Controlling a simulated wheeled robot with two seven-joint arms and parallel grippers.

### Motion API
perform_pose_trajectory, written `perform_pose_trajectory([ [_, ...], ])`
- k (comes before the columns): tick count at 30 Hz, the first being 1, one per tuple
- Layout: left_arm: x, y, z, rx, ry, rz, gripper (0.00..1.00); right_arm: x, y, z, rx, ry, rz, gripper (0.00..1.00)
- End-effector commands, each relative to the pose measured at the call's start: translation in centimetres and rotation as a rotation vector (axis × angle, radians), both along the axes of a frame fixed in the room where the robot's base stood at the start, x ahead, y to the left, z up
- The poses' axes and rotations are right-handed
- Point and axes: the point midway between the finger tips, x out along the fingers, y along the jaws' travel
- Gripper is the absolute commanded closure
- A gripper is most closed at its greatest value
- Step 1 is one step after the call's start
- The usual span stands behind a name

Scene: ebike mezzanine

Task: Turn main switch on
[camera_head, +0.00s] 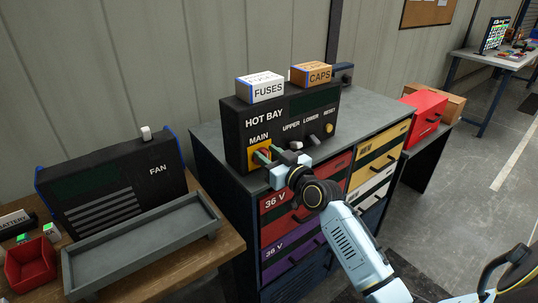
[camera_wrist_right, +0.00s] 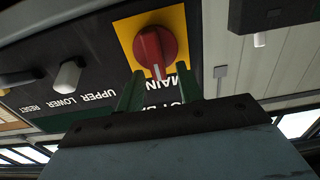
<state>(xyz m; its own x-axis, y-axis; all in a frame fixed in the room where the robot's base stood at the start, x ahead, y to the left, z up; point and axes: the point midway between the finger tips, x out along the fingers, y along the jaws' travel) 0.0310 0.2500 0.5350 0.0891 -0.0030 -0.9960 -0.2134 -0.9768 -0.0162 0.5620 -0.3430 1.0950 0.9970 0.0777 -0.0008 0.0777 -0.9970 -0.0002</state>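The main switch is a red rotary knob on a yellow plate under the label MAIN, on the front of the black HOT BAY box (camera_head: 238,128). In the right wrist view the knob (camera_wrist_right: 153,46) shows clearly, with the picture upside down. Its white mark points toward the MAIN label. My right gripper (camera_head: 264,155) is at the front of the switch and hides part of it. In the wrist view its two green fingers (camera_wrist_right: 159,82) are apart, with the knob just beyond the gap between them. I cannot tell whether they touch it. My left gripper is not in view.
The UPPER and LOWER switches (camera_head: 313,139) and the RESET button (camera_head: 329,128) are right of the main switch. FUSES (camera_head: 261,87) and CAPS (camera_head: 311,74) boxes stand on top. A FAN unit (camera_head: 115,187) and grey tray (camera_head: 145,247) are at left.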

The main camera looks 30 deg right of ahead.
Motion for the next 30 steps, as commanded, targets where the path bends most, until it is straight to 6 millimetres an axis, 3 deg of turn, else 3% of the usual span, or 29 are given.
perform_pose_trajectory([
  [3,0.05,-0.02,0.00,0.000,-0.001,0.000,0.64,-0.01,0.01,0.01,0.000,0.000,0.000,0.64],
  [12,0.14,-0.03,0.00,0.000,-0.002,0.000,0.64,-0.03,0.00,0.01,0.000,0.000,0.000,1.00],
  [23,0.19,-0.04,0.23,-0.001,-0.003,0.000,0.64,-0.03,-0.12,0.07,0.041,0.003,0.000,1.00],
  [30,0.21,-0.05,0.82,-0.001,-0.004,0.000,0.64,0.03,-0.45,0.08,0.182,0.014,0.001,1.00],
])
